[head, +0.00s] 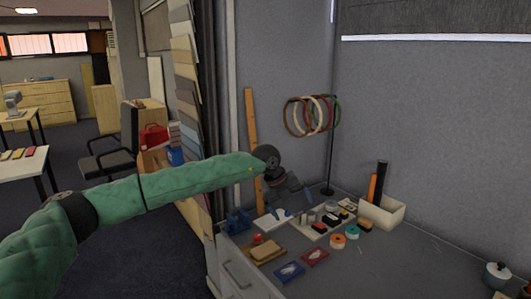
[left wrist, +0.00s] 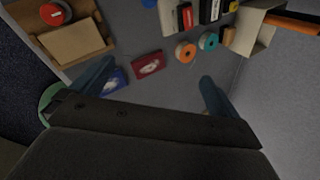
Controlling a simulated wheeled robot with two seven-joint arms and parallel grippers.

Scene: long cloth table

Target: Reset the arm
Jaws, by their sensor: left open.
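My left arm (head: 150,192), in a green sleeve, reaches in from the left in the head view. Its dark gripper (head: 296,204) hangs over the back part of the grey table. In the left wrist view, the blue fingers of the left gripper (left wrist: 152,88) are spread wide apart with nothing between them. They are above the table, near a red box (left wrist: 149,64) and a blue box (left wrist: 112,82). My right gripper is in neither view.
On the table (head: 375,270) are a wooden tray (head: 267,251), an orange tape roll (head: 338,242), a teal tape roll (head: 352,232) and a white bin (head: 382,213) holding tubes. Coloured hoops (head: 312,117) hang on a stand behind. The table's front right is largely clear.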

